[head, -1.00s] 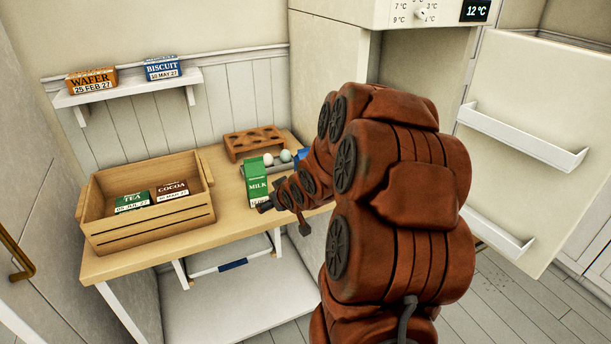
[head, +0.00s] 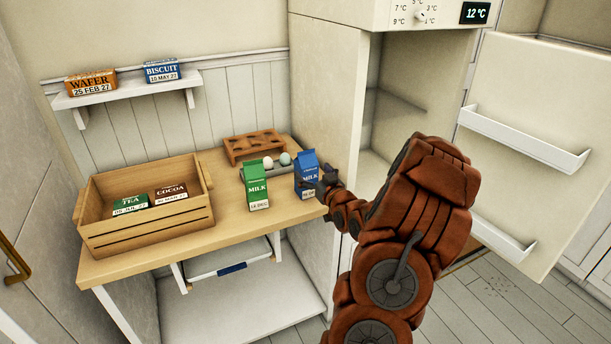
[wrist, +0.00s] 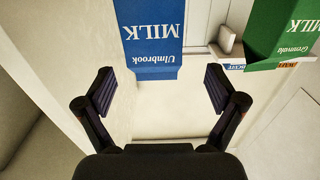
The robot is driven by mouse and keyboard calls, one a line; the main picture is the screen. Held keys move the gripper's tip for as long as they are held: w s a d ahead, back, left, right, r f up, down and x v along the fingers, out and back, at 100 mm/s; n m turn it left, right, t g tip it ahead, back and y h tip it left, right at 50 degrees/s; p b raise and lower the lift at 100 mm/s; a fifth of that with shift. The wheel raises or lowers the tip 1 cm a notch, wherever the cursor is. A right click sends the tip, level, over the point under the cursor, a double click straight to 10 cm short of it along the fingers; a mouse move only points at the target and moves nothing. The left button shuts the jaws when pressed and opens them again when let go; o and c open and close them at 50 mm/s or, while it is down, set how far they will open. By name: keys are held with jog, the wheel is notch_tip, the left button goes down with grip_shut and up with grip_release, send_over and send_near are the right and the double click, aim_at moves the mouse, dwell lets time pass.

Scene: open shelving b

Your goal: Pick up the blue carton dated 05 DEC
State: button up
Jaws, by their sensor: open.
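The blue milk carton (head: 306,172) stands upright on the wooden table near its right end, beside the fridge wall. Its date label is partly hidden by my gripper (head: 327,184) and too small to read in full. In the wrist view the blue carton (wrist: 150,40) shows upside down, with "MILK" and "Ulmbrook" on it, ahead of and between my open fingers (wrist: 160,92). The fingers look apart from it, with nothing between them. A green milk carton (head: 257,187) stands to its left, with a date label; it shows at the upper right in the wrist view (wrist: 278,35).
A tray (head: 285,167) with eggs and a brown rack (head: 254,147) stand behind the cartons. A wooden crate (head: 150,230) with tea and cocoa boxes fills the table's left. An open fridge (head: 400,105) stands on the right. A wall shelf (head: 130,88) holds wafer and biscuit boxes.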

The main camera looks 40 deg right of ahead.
aim_at(306, 162)
jog(key=shift+p+x, duration=0.35)
jog(key=shift+x, duration=0.6)
jog(key=shift+d+p+x, duration=0.15)
jog(key=shift+p+x, duration=0.2)
jog(key=shift+x, duration=0.65)
jog(key=shift+d+p+x, duration=0.15)
jog(key=shift+p+x, duration=0.15)
jog(key=shift+x, duration=0.75)
jog(key=shift+s+r, duration=0.1)
grip_shut()
